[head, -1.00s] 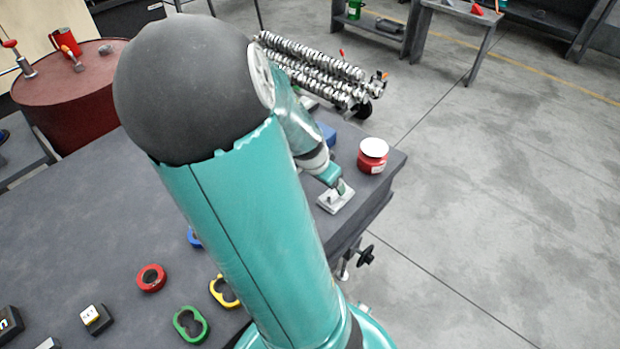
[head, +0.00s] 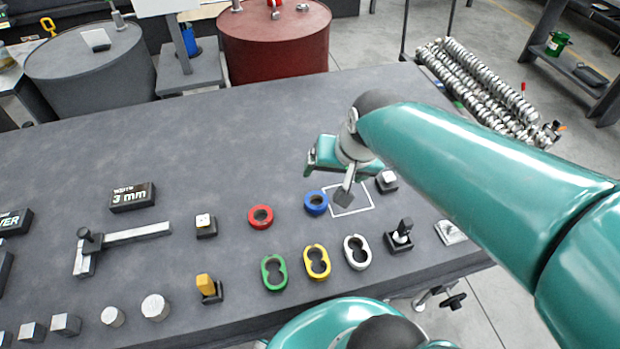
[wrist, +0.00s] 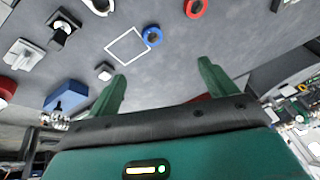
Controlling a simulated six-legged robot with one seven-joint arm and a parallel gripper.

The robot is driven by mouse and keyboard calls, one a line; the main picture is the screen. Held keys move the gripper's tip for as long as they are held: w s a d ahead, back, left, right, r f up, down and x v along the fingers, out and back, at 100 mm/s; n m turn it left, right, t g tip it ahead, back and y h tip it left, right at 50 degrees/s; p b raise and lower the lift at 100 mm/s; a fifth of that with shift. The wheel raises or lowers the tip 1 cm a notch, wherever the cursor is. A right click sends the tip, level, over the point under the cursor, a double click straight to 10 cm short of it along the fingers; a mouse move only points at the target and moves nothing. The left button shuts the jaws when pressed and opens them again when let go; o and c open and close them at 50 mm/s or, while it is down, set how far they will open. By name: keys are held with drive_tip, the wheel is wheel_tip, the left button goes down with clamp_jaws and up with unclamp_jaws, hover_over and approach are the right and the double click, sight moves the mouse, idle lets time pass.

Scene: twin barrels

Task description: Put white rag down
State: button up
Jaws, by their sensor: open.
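I see no cloth that I can clearly call the white rag. A pale flat square piece (head: 450,232) lies near the table's right front edge, and what may be the same piece shows at the left of the wrist view (wrist: 22,55). My gripper (head: 340,172) is over the table near a white square outline (head: 368,208) and a blue ring (head: 316,202). In the wrist view its two green fingers (wrist: 162,72) are apart with nothing between them. My arm hides the table's right end in the head view.
The grey table (head: 160,262) holds a red ring (head: 260,217), green (head: 273,272), yellow (head: 317,261) and white (head: 357,252) double rings, and several small blocks. A blue box (wrist: 65,97) shows in the wrist view. The back middle is clear. A red barrel (head: 275,45) stands behind.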

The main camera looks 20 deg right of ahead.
drive_tip(key=s+a+r+n+t, duration=0.1)
drive_tip(key=s+a+r+n, duration=0.3)
drive_tip(key=a, duration=0.3)
drive_tip(key=shift+s+a+r+n, duration=0.15)
drive_tip(key=shift+r+n, duration=0.35)
drive_tip(key=shift+r, duration=0.25)
